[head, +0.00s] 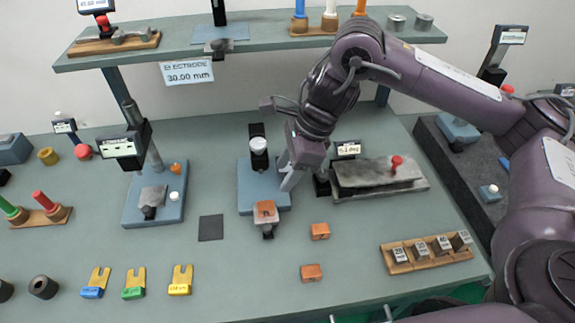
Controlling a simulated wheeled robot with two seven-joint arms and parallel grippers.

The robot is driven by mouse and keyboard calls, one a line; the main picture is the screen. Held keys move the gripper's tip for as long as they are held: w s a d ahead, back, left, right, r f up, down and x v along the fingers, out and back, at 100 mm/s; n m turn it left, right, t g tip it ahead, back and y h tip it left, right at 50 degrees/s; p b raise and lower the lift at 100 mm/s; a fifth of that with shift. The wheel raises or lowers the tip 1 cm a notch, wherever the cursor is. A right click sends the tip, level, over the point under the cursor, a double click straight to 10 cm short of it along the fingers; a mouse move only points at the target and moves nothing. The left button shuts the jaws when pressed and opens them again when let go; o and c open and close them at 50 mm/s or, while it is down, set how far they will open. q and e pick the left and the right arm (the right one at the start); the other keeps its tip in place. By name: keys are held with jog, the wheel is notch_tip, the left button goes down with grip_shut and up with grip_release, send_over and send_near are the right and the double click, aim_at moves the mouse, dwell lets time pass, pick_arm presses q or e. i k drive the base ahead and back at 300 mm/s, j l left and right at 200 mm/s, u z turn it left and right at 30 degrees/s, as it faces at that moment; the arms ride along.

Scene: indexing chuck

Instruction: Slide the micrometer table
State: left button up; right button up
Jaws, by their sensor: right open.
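My right gripper (289,181) comes in from the upper right and points down. It is open over the right side of a blue-based device (247,178) in the middle of the bench. This device has a black upright with a white round knob (258,146) at the back. At its front, a copper block (265,211) sits on a small grey holder. I cannot tell whether the gripper touches the device. No part is clearly marked as the micrometer table. A grey slab fixture (380,177) with a red knob stands to the right. My left gripper is not in view.
Two loose copper blocks (320,231) lie right of the device. A wooden rack (425,251) of labelled blocks stands at right. A dark square pad (211,228) and a blue gauge stand (155,200) are at left. A shelf (250,47) spans the back.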

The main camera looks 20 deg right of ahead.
aim_at(266, 218)
jog(key=k, duration=1.5)
